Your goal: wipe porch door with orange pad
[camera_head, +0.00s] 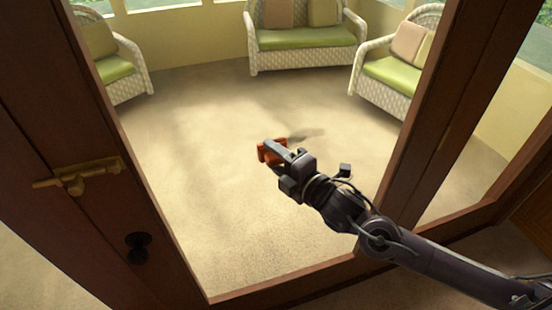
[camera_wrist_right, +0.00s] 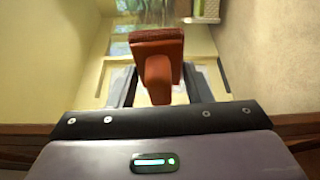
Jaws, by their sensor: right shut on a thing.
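The orange pad (camera_head: 271,151) is held at the tip of my right gripper (camera_head: 280,155) in the head view. In the right wrist view the pad (camera_wrist_right: 157,50) has a flat head and a thick handle, and my right gripper (camera_wrist_right: 155,92) is shut on the handle. The porch door (camera_head: 100,180) has a dark wooden frame with a large glass pane. The pad shows in front of the glass, near the middle of the pane. Whether it touches the glass I cannot tell. My left gripper is not in view.
A brass latch (camera_head: 78,176) and a dark knob (camera_head: 138,246) sit on the door's left stile. Beyond the glass, a white wicker loveseat (camera_head: 305,38) and wicker chairs with green cushions stand on a beige floor. A wooden post (camera_head: 440,110) rises at the right.

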